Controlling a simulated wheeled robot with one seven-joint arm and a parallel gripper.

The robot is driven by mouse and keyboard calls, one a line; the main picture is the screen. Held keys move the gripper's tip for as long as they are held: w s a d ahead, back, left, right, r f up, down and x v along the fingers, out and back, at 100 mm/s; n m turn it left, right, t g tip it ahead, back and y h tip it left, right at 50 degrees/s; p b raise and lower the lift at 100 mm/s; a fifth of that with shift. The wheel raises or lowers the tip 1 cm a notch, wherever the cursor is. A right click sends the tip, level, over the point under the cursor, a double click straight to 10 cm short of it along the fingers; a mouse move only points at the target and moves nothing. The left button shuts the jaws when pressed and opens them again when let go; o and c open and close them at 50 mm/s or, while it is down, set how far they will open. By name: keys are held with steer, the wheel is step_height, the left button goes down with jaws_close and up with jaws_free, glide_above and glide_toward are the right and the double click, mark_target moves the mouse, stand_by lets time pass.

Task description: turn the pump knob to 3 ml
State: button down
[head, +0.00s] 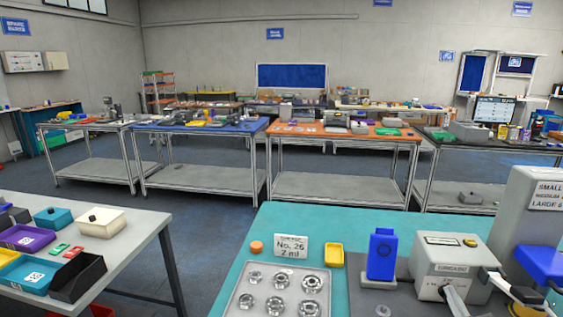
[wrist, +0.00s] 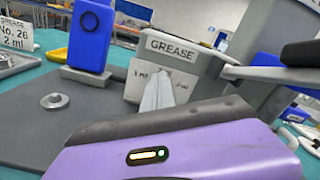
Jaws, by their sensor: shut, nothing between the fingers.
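The grease pump, a pale grey box with a GREASE label (wrist: 172,47), stands on the teal bench. It also shows at the lower right of the head view (head: 425,262). Small ml markings show on its front face below the label; I can read only part of them. My gripper (wrist: 158,90) is shut and empty, its pale fingers pointing at that face and covering its middle. The knob is not clearly visible, and I cannot tell its setting or whether the fingers touch it. A card (head: 291,247) reads "No. 26 2 ml".
A blue block (head: 382,254) stands just left of the pump. A tray of metal parts (head: 240,300), a yellow dish (head: 334,255) and an orange cap (head: 256,247) are further left. A grey machine with a blue part (head: 540,262) is close on the right.

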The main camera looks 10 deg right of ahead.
steer(key=shift+s+d+f, duration=0.1)
steer(key=shift+s+d, duration=0.05)
steer(key=shift+d, duration=0.15)
steer(key=shift+r, duration=0.2)
stand_by(0.4)
steer(key=shift+r+p, duration=0.35)
steer(key=shift+p, duration=0.25)
steer(key=shift+p+v, duration=0.3)
steer(key=shift+v, duration=2.65)
